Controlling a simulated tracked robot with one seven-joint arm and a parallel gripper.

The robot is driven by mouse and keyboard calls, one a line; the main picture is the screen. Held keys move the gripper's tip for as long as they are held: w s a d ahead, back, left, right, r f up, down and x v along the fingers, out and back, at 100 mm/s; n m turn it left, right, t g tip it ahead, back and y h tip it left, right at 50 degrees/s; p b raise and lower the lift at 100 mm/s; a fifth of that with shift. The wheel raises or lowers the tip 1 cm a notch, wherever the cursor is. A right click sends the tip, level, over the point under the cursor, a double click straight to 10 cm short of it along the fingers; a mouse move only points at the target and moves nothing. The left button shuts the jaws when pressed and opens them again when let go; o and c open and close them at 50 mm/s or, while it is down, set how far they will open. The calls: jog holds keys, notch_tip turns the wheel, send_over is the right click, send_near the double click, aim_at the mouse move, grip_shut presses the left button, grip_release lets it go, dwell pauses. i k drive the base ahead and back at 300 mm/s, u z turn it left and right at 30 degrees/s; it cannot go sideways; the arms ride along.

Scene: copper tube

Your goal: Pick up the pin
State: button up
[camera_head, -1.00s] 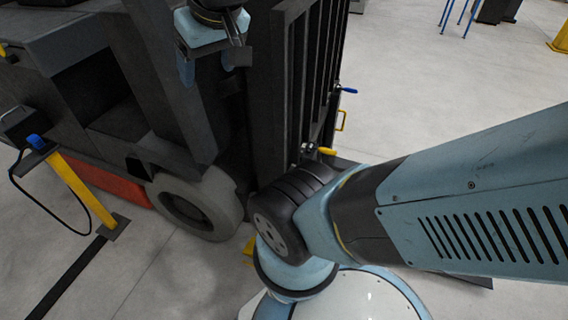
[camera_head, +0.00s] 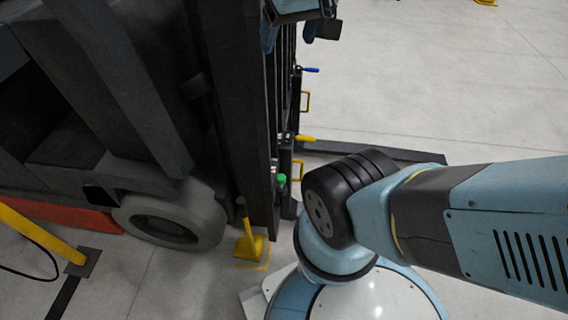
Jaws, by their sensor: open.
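My gripper (camera_head: 298,28) is at the top edge of the view, in front of the forklift's dark mast, with its two fingers apart and nothing seen between them. Its upper part is cut off by the frame. Small coloured-ended pieces sit along the mast's right side: a blue one (camera_head: 310,70), a yellow one (camera_head: 305,138) and a green one (camera_head: 281,179). I cannot tell which of these, if any, is the pin. All three are below my gripper and apart from it.
The forklift (camera_head: 120,110) fills the left, with its grey wheel (camera_head: 172,218) on the floor. A yellow stand (camera_head: 250,246) is beside the wheel. A dark fork (camera_head: 372,151) extends right. A yellow post (camera_head: 42,236) stands lower left.

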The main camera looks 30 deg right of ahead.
aim_at(282, 179)
jog(key=z, duration=1.1)
jog(key=i, duration=0.1)
jog(key=u, duration=2.75)
jog(key=k, duration=1.25)
jog(key=u, duration=0.1)
